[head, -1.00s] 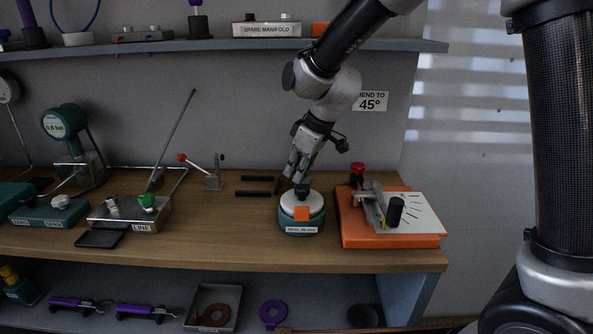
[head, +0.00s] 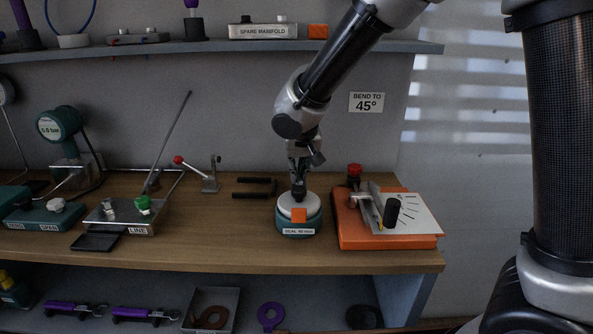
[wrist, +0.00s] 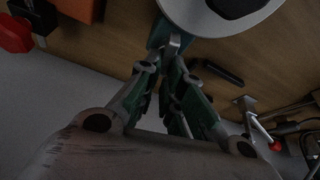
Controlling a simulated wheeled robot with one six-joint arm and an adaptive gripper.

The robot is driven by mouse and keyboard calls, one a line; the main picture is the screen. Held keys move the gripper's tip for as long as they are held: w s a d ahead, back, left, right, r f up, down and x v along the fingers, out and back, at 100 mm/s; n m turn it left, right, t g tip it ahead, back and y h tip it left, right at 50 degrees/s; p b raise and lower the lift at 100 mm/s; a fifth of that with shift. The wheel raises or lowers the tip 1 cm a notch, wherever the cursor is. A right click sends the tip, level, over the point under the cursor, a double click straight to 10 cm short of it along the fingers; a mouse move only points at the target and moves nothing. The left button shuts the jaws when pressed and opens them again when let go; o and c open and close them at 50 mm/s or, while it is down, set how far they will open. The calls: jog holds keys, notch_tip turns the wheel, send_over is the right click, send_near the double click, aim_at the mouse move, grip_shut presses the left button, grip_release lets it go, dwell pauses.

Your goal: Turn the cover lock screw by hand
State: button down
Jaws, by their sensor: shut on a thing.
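The lock screw is a black knob (head: 299,196) on top of a round white cover (head: 286,203). The cover sits on a teal base (head: 298,225) with an orange tab and a white label on its front. In the wrist view, my gripper's fingers (wrist: 173,44) reach up to the cover's edge. The white cover (wrist: 195,18) and the black knob (wrist: 236,5) are cut off by the top of that view.
Right of the cover stands an orange fixture (head: 352,232) with a red knob and an angle plate. A shelf (head: 150,48) runs above. Bare wood lies in front of the base.

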jog(key=shift+d+m+h, duration=0.15)
jog(key=shift+m+h, duration=0.25)
jog(key=shift+m, duration=0.7)
jog(key=c, duration=1.8)
grip_release()
jog(key=shift+c, duration=0.2)
jog(key=v, duration=1.2)
